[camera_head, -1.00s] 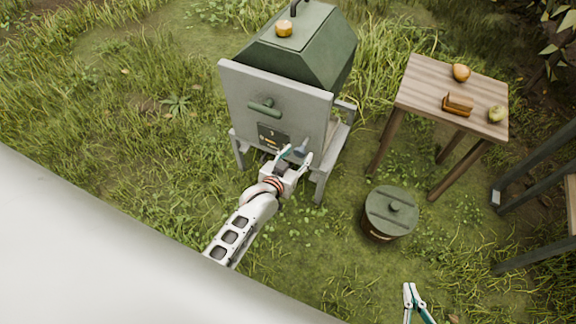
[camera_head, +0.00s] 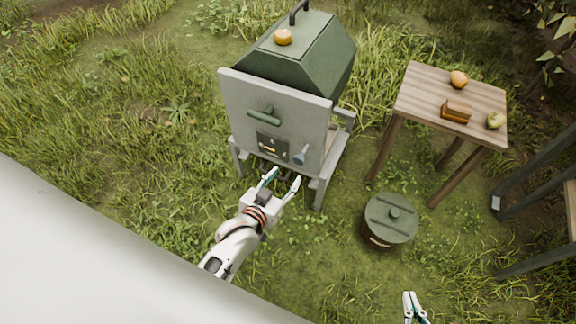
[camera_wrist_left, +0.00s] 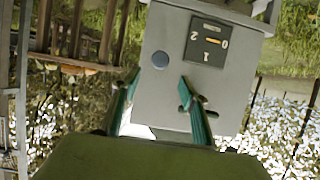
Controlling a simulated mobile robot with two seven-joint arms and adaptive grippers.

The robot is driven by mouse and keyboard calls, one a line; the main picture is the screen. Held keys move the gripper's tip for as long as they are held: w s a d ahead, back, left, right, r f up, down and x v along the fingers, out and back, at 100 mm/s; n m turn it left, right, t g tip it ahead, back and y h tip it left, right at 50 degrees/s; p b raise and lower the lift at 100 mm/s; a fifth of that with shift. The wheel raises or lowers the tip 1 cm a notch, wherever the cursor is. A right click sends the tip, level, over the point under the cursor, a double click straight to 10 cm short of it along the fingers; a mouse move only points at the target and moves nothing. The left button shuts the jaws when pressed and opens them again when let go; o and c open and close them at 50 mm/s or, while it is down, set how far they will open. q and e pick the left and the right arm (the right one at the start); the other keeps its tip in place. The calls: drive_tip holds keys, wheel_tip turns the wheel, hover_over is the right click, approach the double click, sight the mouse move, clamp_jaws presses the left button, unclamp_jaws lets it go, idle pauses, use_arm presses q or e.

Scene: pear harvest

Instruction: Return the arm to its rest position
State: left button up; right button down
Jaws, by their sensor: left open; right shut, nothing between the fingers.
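My left gripper (camera_head: 283,181) is open and empty, in front of the lower front of a grey machine (camera_head: 255,98) with a green hood. Its arm reaches in from the lower left. In the left wrist view, its two teal fingers (camera_wrist_left: 158,88) stand apart before the machine's grey front (camera_wrist_left: 158,35). My right gripper (camera_head: 411,296) shows only at the bottom edge of the head view, shut and empty; the rest of that arm is out of view.
A wooden table (camera_head: 425,85) with fruit stands at the right. A lidded barrel (camera_head: 390,220) stands on the grass. Grass left of the machine is open.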

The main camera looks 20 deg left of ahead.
use_arm(q)
drive_tip(key=s+r+m+g+h+p, duration=0.1)
drive_tip(key=s+r+p, duration=0.3)
drive_tip(key=s, duration=0.6)
drive_tip(key=s+r+m+g+h+p, duration=0.1)
drive_tip(key=s+r+m+p, duration=0.2)
drive_tip(key=s+p, duration=0.5)
drive_tip(key=s+r, duration=0.1)
drive_tip(key=s, duration=0.2)
drive_tip(key=shift+r+g, duration=0.3)
drive_tip(key=shift+g, duration=0.1)
use_arm(e)
drive_tip(key=shift+m, duration=0.4)
drive_tip(key=r, duration=0.2)
drive_tip(key=s+r, duration=0.1)
drive_tip(key=r, duration=0.2)
drive_tip(key=shift+s+r, duration=0.15)
drive_tip(key=shift+r, duration=0.1)
use_arm(q)
drive_tip(key=shift+c, duration=0.7)
